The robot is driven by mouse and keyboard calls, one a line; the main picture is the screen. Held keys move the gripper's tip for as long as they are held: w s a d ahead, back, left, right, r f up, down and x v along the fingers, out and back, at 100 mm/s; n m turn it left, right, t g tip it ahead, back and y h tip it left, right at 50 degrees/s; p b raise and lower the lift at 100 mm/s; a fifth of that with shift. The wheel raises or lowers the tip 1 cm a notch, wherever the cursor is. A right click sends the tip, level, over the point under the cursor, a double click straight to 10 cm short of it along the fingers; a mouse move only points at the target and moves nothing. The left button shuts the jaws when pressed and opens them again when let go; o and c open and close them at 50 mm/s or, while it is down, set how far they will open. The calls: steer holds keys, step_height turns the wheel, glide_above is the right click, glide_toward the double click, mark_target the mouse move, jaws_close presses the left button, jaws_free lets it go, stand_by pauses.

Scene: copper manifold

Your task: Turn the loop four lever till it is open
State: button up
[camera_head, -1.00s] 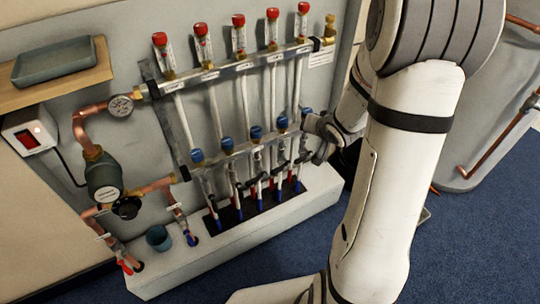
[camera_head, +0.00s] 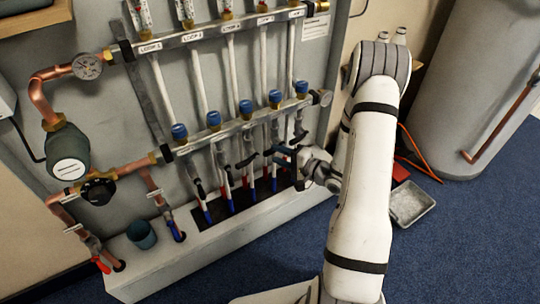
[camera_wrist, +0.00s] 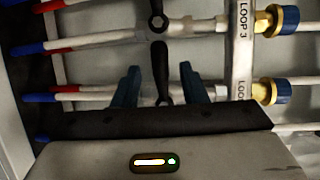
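The loop four lever (camera_wrist: 160,70) is black and lies across its white pipe in the wrist view, in line with the LOOP 4 label (camera_wrist: 243,88). My gripper (camera_wrist: 160,73) is open, with one blue finger on each side of this lever. A gap shows between the lever and each finger, and the lever's lower end is hidden by the gripper body. In the head view my gripper (camera_head: 284,154) is at the row of levers under the lower manifold bar, and the lever is hard to make out there.
The loop three lever (camera_wrist: 156,8) is close beyond the fingertips, also across its pipe. The lower manifold bar (camera_head: 230,130) with blue caps runs above the levers. A grey tray (camera_head: 408,203) and a grey tank (camera_head: 465,90) are at the right.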

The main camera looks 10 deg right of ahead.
mark_target(272, 152)
steer(key=shift+b+x, duration=0.35)
steer(key=shift+x, duration=1.3)
steer(key=shift+c, duration=0.2)
jaws_close()
